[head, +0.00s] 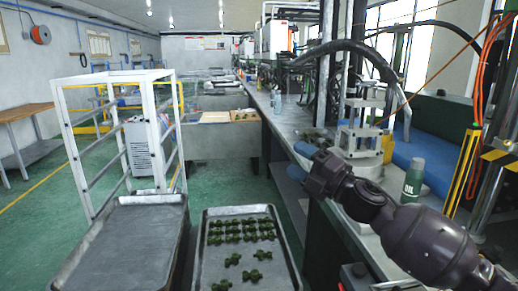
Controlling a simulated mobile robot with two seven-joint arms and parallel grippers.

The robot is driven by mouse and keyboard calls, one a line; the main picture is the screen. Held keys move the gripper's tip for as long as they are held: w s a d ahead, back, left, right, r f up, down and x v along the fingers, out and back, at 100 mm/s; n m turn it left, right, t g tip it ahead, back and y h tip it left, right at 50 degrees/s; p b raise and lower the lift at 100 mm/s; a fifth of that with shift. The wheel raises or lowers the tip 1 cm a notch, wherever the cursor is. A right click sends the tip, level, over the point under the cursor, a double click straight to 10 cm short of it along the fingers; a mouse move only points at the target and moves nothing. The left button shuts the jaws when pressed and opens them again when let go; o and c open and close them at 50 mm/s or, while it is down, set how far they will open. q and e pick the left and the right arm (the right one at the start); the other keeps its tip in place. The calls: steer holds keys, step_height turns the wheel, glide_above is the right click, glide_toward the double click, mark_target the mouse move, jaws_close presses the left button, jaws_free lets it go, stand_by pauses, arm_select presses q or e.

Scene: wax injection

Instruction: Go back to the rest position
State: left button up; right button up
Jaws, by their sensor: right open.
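My right gripper (299,160) reaches in from the lower right over the near edge of the workbench (300,187). Its blue-tipped fingers are apart, and nothing shows between them. My left gripper is not in view. A metal tray (203,275) at the bottom centre holds green clover-shaped pieces (242,231). They stand in close rows at its far end, with a few loose ones nearer. An empty metal tray (130,240) lies to its left.
The injection machine (361,140) stands on the bench just behind my right gripper. A green oil bottle (413,180) stands right of it, close to my right forearm. A white frame (147,115) stands behind the empty tray. Green floor (290,188) shows between trays and bench.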

steer(key=s+d+f+m+t+h+b, duration=0.1)
steer(key=s+d+f+m+h, duration=0.25)
steer(key=f+m, duration=0.5)
steer(key=s+d+f+m+t+h+b, duration=0.1)
steer(key=s+d+f+m+h, duration=0.4)
steer(key=f, duration=0.6)
steer(key=s+d+f+m+t+h+b, duration=0.1)
steer(key=s+d+f+m+h+b, duration=0.15)
steer(key=f+m, duration=0.6)
arm_select(q)
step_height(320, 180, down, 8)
steer(key=b, duration=0.2)
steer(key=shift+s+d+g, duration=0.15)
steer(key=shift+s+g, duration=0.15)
arm_select(e)
steer(key=s+d+f+m+g+h, duration=0.2)
steer(key=s+d+f+m, duration=0.1)
steer(key=s+f, duration=0.8)
steer(key=s+d+f+m+g+h, duration=0.3)
steer(key=s+d+f, duration=0.1)
steer(key=s+f, duration=0.8)
steer(key=shift+s+f+h, duration=0.3)
steer(key=shift+s, duration=0.25)
